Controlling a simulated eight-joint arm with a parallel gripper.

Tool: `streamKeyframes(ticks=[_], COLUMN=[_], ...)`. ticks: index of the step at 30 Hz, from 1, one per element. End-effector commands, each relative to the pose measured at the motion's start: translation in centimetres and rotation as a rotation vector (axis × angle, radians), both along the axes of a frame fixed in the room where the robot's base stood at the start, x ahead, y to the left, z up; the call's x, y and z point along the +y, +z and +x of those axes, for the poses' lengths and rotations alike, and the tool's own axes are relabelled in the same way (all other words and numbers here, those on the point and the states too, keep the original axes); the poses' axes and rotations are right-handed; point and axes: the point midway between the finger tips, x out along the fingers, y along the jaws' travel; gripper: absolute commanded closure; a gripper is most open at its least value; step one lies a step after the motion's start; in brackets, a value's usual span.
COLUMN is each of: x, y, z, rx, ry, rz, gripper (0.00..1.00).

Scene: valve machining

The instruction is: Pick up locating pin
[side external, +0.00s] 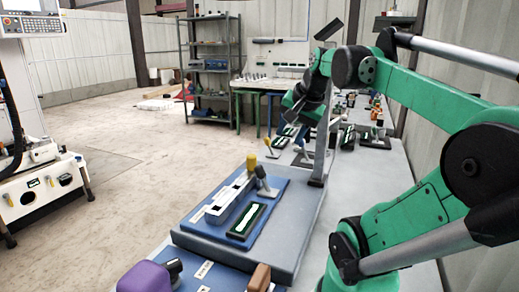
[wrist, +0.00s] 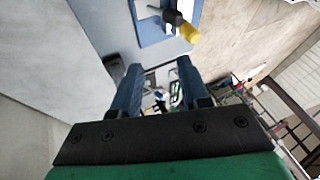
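No part is labelled clearly enough for me to be sure which is the locating pin. On the blue mat (side external: 205,222) in the side view, a yellow-topped part (side external: 251,163) and a grey pin-like part with a slanted top (side external: 262,178) stand close together by a grey block (side external: 231,198). The yellow-topped part also shows in the wrist view (wrist: 189,32), beside a dark upright end (wrist: 172,17). My gripper (wrist: 159,66) has its two blue fingers apart with nothing held between them. In the side view my gripper (side external: 292,102) is above and beyond these parts, not touching them.
A grey upright post (side external: 321,150) stands at the right of the raised grey platform (side external: 285,225). A dark-framed plate (side external: 246,220) lies on the mat. A purple object (side external: 145,277) is in front. More small parts (side external: 374,135) crowd the bench behind.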

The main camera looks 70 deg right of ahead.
Motion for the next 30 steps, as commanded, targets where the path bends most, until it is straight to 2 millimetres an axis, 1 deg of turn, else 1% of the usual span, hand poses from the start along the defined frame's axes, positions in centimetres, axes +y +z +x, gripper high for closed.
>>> streamKeyframes(ticks=[1,3,12,16,20,23,26,30], x=[0.0,0.0,-0.1,-0.7,-2.4,-4.1,-5.7,-7.6], y=[0.0,0.0,0.0,0.4,0.9,0.8,0.0,-2.1], z=[0.0,0.0,0.1,0.8,2.8,4.8,6.9,9.8], rx=[0.0,0.0,0.002,0.034,0.112,0.188,0.264,0.365], ry=[0.0,0.0,0.003,0.038,0.122,0.205,0.289,0.399], rz=[0.0,0.0,0.001,0.013,0.047,0.08,0.115,0.162], gripper=[0.43,0.26,0.26,0.26,0.26,0.26,0.26,0.26])
